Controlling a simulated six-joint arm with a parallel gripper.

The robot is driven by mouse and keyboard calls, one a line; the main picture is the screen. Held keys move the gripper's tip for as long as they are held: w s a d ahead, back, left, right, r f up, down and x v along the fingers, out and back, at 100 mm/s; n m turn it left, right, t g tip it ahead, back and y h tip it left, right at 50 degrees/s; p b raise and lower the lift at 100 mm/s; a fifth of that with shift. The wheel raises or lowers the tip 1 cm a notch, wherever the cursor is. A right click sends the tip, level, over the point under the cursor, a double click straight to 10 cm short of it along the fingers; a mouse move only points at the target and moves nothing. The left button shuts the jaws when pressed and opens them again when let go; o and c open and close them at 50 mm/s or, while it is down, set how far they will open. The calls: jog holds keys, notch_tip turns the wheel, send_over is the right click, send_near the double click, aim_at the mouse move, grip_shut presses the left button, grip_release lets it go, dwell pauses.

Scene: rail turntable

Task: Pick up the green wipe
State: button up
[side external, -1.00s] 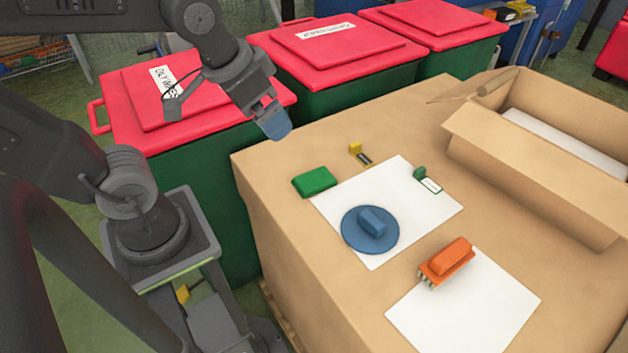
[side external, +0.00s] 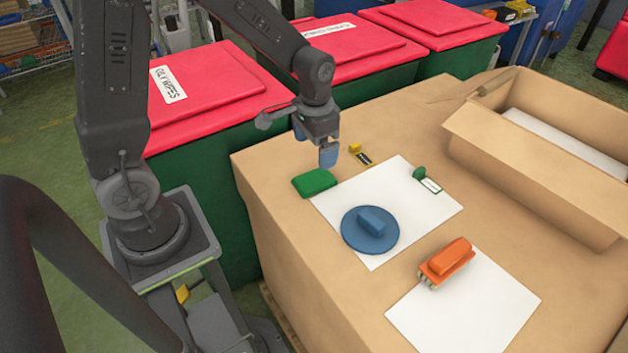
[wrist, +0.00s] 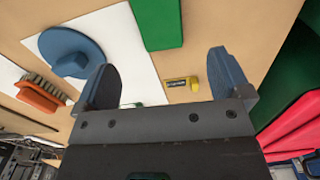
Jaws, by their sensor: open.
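The green wipe (side external: 314,182) is a flat green block lying near the left edge of the cardboard surface, at the corner of a white sheet (side external: 415,192). In the wrist view the green wipe (wrist: 157,22) shows at the top, ahead of and between the fingers. My gripper (side external: 328,157) is above the surface, just behind and to the right of the wipe in the side view, not touching it. In the wrist view my gripper (wrist: 165,80) has its two blue fingers wide apart with nothing between them.
A blue round pad with a handle (side external: 370,228) is on the white sheet. An orange brush (side external: 446,262) sits on a second sheet (side external: 465,310). A small yellow-handled tool (side external: 356,150) and a green-handled tool (side external: 424,178) lie nearby. An open carton (side external: 520,165) stands at the right.

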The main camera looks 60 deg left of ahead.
aim_at(314, 179)
notch_tip(314, 179, down, 9)
jog(key=shift+s+f, duration=0.1)
dwell(0.4)
jog(key=c, duration=1)
